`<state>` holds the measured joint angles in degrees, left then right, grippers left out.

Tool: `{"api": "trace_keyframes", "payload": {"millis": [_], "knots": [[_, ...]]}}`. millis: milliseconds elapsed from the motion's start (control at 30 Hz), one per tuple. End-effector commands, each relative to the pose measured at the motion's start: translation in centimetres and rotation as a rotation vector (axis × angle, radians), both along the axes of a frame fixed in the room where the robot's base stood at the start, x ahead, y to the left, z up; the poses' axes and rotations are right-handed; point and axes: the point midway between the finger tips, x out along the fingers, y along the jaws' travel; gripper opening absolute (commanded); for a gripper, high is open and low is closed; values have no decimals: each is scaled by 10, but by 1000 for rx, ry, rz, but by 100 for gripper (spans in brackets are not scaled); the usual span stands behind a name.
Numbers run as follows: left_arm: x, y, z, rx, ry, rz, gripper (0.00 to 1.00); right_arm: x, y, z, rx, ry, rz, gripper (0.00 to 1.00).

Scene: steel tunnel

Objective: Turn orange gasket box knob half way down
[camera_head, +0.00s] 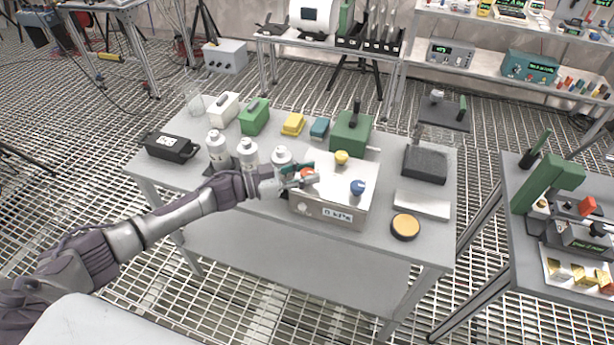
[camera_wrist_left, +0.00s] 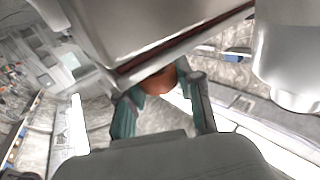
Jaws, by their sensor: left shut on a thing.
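The gasket box (camera_head: 330,208) is a pale metal box with a "0 kPa" display on its front, standing on the middle table. On its top are an orange knob (camera_head: 307,174) at the left, a yellow knob (camera_head: 341,157) at the back and a blue knob (camera_head: 358,187) at the right. My left gripper (camera_head: 301,177) reaches in from the left and is shut on the orange knob. The left wrist view shows the orange knob (camera_wrist_left: 160,82) between the two teal fingertips, partly hidden by the box's edge. My right gripper is not in view.
White bottles (camera_head: 249,154) stand just left of the box, close to my left wrist. A green box (camera_head: 351,134) with a black lever stands behind it. The table's front edge (camera_head: 310,238) is mostly clear.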

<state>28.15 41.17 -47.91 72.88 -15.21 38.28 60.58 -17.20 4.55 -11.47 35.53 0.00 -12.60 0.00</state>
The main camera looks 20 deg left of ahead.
Motion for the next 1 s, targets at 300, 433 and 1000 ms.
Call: {"api": "trace_keyframes", "payload": {"millis": [300,433,1000], "knots": [[0,0,0,1,-1,-48,1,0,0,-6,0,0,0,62],[0,0,1,1,-1,-49,1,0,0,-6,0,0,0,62],[0,0,0,0,0,-49,62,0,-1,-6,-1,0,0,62]]}}
